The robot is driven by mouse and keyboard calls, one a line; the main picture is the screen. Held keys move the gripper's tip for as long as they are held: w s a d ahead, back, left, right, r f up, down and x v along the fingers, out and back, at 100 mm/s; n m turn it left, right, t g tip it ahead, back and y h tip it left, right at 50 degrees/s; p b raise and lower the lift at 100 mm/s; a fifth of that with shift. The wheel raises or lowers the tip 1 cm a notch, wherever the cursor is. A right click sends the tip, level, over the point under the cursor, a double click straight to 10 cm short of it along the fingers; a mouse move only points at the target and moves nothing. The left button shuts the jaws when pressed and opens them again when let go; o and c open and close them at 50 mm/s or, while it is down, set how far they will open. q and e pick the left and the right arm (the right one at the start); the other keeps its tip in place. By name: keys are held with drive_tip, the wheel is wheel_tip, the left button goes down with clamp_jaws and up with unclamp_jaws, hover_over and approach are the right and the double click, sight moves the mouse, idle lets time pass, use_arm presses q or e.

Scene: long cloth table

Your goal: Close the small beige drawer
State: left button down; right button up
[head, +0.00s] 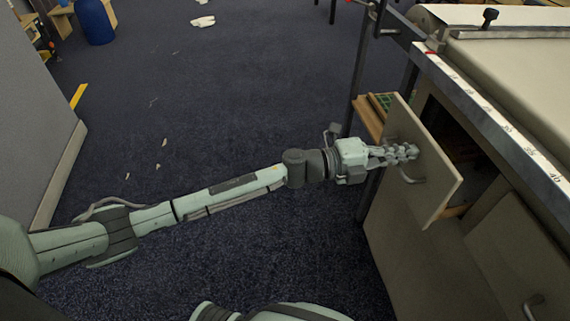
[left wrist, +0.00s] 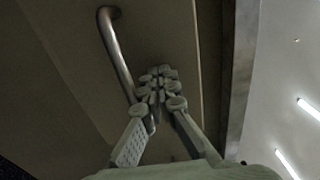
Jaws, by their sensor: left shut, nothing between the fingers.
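The small beige drawer (head: 438,191) stands pulled out from the cabinet under the long table, with a dark gap behind its front panel. Its curved metal handle (head: 411,179) is on the front; it also shows in the left wrist view (left wrist: 116,52). My left gripper (head: 412,151) is shut and empty, with its fingertips at the drawer front beside the handle. In the left wrist view the closed fingers (left wrist: 160,78) are just right of the handle, close to the panel; I cannot tell whether they touch it. My right gripper is not in view.
The table edge with a ruler strip (head: 500,120) runs above the drawer. Another cabinet front with a handle (head: 532,308) is at lower right. A wooden piece (head: 368,118) juts out beside the drawer. Open carpet (head: 230,110) lies to the left.

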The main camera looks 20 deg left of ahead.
use_arm(q)
drive_tip(key=x, duration=0.6)
drive_tip(key=shift+w+d, duration=0.1)
drive_tip(key=shift+d, duration=0.1)
drive_tip(key=shift+x, duration=0.85)
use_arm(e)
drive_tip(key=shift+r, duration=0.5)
use_arm(q)
drive_tip(key=shift+r, duration=0.15)
drive_tip(key=shift+a, duration=0.1)
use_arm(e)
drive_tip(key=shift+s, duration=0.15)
